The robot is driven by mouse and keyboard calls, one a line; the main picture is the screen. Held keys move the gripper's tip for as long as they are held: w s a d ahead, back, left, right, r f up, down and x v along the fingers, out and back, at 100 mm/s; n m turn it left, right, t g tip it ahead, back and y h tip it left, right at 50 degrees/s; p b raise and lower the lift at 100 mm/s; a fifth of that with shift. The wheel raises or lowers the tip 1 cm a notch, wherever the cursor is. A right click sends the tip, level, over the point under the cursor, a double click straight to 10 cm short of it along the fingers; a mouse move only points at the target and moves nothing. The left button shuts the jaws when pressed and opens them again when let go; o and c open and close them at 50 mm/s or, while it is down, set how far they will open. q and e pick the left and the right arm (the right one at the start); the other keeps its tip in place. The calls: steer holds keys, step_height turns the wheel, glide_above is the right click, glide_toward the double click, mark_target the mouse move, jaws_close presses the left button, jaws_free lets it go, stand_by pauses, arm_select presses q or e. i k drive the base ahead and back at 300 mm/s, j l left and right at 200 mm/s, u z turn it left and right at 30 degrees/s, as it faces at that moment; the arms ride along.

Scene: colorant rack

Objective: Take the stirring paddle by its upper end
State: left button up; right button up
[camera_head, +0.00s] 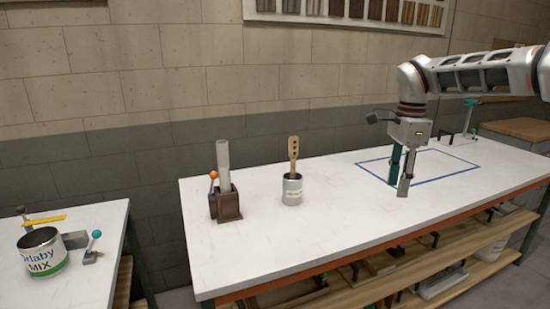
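The stirring paddle (293,148) is a light wooden stick with several dark holes in its upper end. It stands nearly upright in a grey metal can (292,190), and its lower part is hidden inside the can. My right gripper (399,187) points down over the right part of the white table, well to the right of the paddle and apart from it. Its two fingers, one teal and one grey, look spread with nothing clear between them. My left gripper is not in view.
A brown holder (228,207) with a pale tube (223,160) and an orange-knobbed lever stands left of the can. A blue outlined rectangle (440,179) marks the white table (330,235) at right. A side table (75,290) holds a labelled mix can (43,254).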

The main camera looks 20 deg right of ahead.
mark_target(293, 141)
steer(key=i+l+u, duration=0.75)
steer(key=i+l, duration=0.15)
steer(key=l, duration=0.2)
